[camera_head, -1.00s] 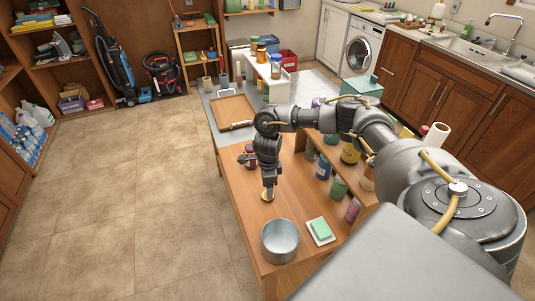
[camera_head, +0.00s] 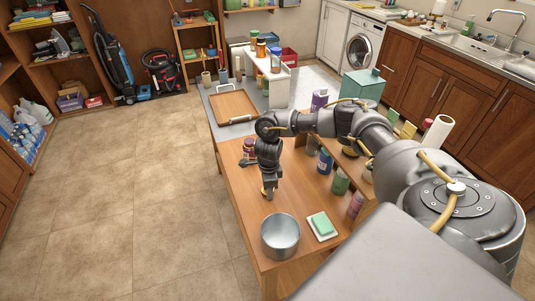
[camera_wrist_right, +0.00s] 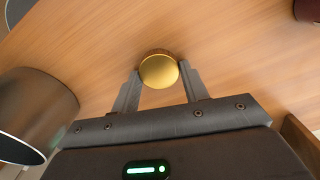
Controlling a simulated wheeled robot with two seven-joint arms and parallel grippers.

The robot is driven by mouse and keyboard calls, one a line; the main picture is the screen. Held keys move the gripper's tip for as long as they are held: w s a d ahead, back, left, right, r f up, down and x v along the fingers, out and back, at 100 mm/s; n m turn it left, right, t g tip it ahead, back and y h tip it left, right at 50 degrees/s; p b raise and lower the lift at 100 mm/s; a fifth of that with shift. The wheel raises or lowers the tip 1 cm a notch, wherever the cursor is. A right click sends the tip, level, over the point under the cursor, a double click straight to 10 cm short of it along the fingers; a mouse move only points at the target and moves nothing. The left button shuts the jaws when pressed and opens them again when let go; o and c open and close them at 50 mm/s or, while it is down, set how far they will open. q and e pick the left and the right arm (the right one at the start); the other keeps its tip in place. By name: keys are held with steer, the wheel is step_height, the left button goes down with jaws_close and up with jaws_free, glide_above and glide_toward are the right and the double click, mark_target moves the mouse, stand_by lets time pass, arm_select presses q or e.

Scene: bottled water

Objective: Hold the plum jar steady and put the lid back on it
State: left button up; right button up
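The gold lid (camera_wrist_right: 158,71) sits between the two fingertips of my right gripper (camera_wrist_right: 159,72) in the right wrist view, with the fingers close along its sides. I cannot tell whether they press on it. In the head view my right gripper (camera_head: 268,190) points down at the wooden table, and a little of the lid shows at its tips. A dark red edge shows at the top right of the wrist view (camera_wrist_right: 307,10).
A metal pot (camera_head: 280,240) stands near the table's front, close to my right gripper; it also shows in the wrist view (camera_wrist_right: 40,105). A green sponge on a white dish (camera_head: 321,226) lies to its right. Several jars, such as a green one (camera_head: 340,182), line the right side.

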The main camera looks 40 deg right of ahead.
steer(key=c, duration=0.5)
steer(key=shift+o, duration=0.2)
steer(key=shift+r+p, duration=0.4)
steer(key=shift+r, duration=0.15)
step_height(320, 180, up, 3)
steer(key=shift+f+p, duration=0.2)
steer(key=shift+p, duration=0.6)
steer(key=s+a+r+p, duration=0.7)
steer(key=a+r+p, duration=0.2)
steer(key=a+p, duration=0.2)
steer(key=shift+s+a+r, duration=0.15)
steer(key=shift+s+a, duration=0.1)
steer(key=shift+a, duration=0.2)
